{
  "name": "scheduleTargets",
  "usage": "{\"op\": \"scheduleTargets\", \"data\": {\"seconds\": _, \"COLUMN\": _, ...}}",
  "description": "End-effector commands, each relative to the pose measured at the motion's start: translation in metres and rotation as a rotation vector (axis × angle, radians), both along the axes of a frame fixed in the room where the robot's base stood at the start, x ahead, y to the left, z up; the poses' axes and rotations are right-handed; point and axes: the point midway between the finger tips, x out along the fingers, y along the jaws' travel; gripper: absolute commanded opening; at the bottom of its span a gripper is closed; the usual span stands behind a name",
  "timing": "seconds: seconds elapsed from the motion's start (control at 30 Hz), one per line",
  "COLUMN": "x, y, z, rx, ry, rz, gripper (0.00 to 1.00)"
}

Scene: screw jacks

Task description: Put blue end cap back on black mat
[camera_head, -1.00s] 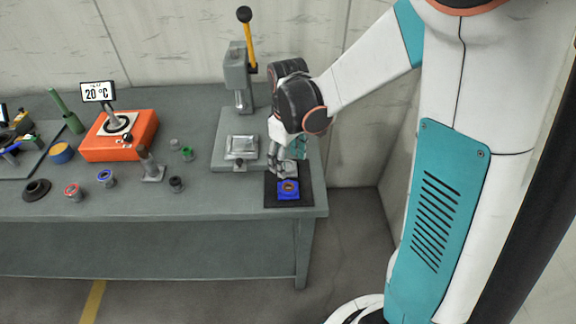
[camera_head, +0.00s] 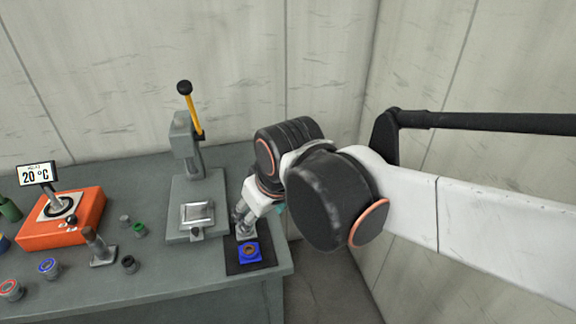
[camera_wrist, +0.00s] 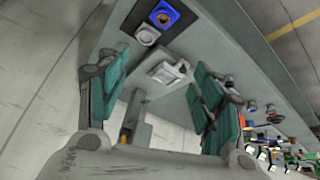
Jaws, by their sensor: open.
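The blue end cap (camera_head: 249,251), a square block with a round brownish centre, rests on the black mat (camera_head: 234,268) at the table's right end. It also shows at the top of the wrist view (camera_wrist: 165,13), apart from my fingers. A small grey piece (camera_wrist: 147,36) lies beside it on the mat's edge. My arm hides part of the area behind the mat.
A grey press (camera_head: 187,150) with a yellow lever stands left of the mat, its metal plate (camera_head: 197,213) in front. An orange heater (camera_head: 62,219) and several small rings and caps are farther left. The wall is close behind; the table's right edge is near the mat.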

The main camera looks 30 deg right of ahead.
Motion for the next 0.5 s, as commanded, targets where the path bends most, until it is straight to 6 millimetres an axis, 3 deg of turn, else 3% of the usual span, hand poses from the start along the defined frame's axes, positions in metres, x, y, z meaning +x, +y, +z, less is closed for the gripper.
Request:
{"op": "scheduleTargets", "data": {"seconds": 0.2, "x": -0.03, "y": 0.0, "z": 0.008, "rx": 0.046, "ry": -0.109, "rz": -0.081, "gripper": 0.61}}
{"op": "scheduleTargets", "data": {"seconds": 0.5, "x": -0.04, "y": 0.0, "z": 0.01, "rx": 0.07, "ry": -0.159, "rz": -0.117, "gripper": 0.61}}
